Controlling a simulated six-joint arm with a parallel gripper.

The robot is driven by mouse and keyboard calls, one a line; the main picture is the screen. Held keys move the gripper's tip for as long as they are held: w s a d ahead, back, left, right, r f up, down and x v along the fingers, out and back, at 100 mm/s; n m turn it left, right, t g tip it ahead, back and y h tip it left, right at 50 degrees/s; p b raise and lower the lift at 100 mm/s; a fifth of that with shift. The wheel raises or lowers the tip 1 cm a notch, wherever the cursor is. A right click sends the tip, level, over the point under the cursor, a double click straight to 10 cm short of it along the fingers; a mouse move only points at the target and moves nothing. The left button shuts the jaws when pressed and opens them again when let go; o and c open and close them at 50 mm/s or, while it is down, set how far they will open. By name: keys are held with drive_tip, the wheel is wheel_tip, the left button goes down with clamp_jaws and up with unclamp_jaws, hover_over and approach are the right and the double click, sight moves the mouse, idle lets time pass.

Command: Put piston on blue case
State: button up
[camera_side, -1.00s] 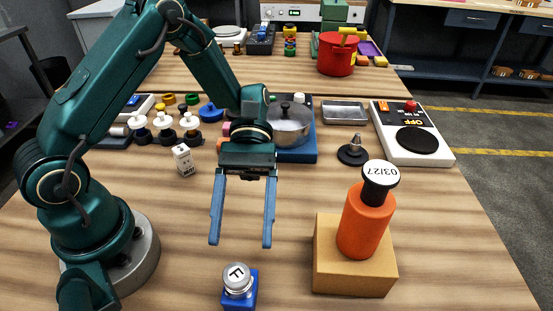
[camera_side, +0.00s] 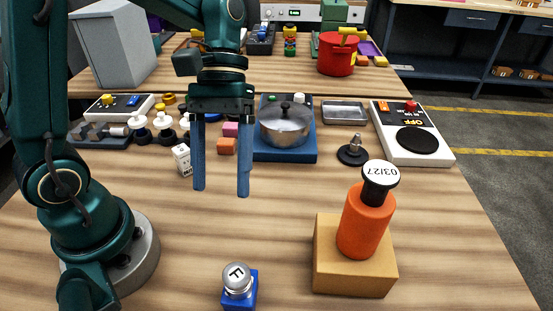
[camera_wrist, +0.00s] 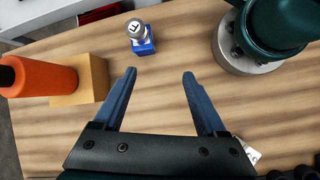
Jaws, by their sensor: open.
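A silver round piece with a letter F on top, which looks like the piston (camera_side: 237,275), stands upright on the small blue case (camera_side: 250,299) at the front of the table. In the wrist view the piston (camera_wrist: 137,30) shows on top of the blue case (camera_wrist: 145,48), beyond my fingertips. My gripper (camera_side: 221,192) is open and empty, fingers pointing down, well behind and above the piston. It touches nothing. In the wrist view its two blue fingers (camera_wrist: 159,73) are spread with only bare table between them.
An orange cylinder (camera_side: 366,222) with a black-necked top marked 03/27 stands on a tan box (camera_side: 350,275) at right. Behind are a pot (camera_side: 285,127) on a blue base, a black-based knob (camera_side: 352,155), a white scale (camera_side: 440,155) and small blocks.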

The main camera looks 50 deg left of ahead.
drive_tip(key=s+a+r+m+t+y, duration=0.2)
drive_tip(key=a+r+m+t+y, duration=0.1)
drive_tip(key=t, duration=0.7)
drive_tip(key=shift+a+r+m+y, duration=0.2)
drive_tip(key=shift+a+m+y, duration=0.7)
drive_tip(key=shift+m, duration=0.3)
